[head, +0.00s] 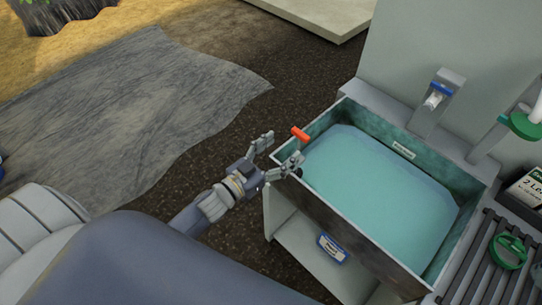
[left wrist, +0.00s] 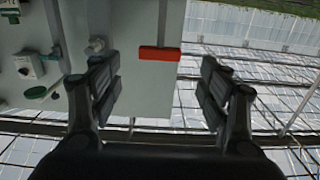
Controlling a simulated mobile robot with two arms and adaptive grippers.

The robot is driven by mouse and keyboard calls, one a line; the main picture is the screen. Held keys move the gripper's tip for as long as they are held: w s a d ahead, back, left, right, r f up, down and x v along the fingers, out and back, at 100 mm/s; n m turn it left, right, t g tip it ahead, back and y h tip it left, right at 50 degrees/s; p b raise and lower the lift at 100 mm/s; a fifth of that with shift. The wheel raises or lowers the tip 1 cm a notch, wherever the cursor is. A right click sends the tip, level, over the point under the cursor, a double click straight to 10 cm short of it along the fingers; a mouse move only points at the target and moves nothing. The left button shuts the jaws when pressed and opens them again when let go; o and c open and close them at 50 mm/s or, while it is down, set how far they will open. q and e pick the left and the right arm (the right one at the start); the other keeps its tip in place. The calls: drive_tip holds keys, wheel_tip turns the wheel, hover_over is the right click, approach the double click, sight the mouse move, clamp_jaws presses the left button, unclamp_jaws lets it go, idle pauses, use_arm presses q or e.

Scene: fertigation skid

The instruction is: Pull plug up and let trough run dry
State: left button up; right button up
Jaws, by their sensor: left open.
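The trough (head: 345,242) is a dark-walled rectangular tank holding blue-green water (head: 375,185). The orange-red plug handle (head: 300,134) shows at the trough's far left corner; whatever is below it is hidden. My left gripper (head: 277,153) is open and empty at the left end of the trough, just left of and below the handle in the head view, and apart from it. My right gripper is not in view.
A spout (head: 435,97) is mounted above the trough's back edge. A slatted rack (head: 492,262) with a green ring-shaped item (head: 508,250) and a labelled dark box (head: 525,190) are at the right. A grey mat (head: 120,110) covers floor at the left.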

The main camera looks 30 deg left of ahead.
use_arm(q)
drive_tip(key=shift+v, duration=1.75)
drive_tip(key=s+a+f+n+g+y+b, duration=0.15)
drive_tip(key=s+f, duration=0.25)
drive_tip(key=f, duration=0.7)
drive_tip(key=s+a+f+g+y, duration=0.2)
drive_tip(key=s+f+g, duration=0.1)
drive_tip(key=f, duration=0.8)
drive_tip(key=s+a+f+n+g+y+b, duration=0.1)
drive_tip(key=s+a+f+g+y, duration=0.2)
drive_tip(key=f, duration=0.8)
drive_tip(key=s+d+f+g, duration=0.1)
drive_tip(key=s+f+g, duration=0.1)
drive_tip(key=s+f, duration=0.4)
drive_tip(key=s+d+f+g+b, duration=0.1)
drive_tip(key=s+f+g, duration=0.2)
drive_tip(key=s, duration=1)
drive_tip(key=s+d+f+g, duration=0.2)
drive_tip(key=s+f+g, duration=0.1)
drive_tip(key=s+f, duration=0.7)
drive_tip(key=shift+s+m+b, duration=0.25)
drive_tip(key=shift+m+b, duration=0.05)
drive_tip(key=shift+m, duration=0.15)
drive_tip(key=shift+g, duration=0.25)
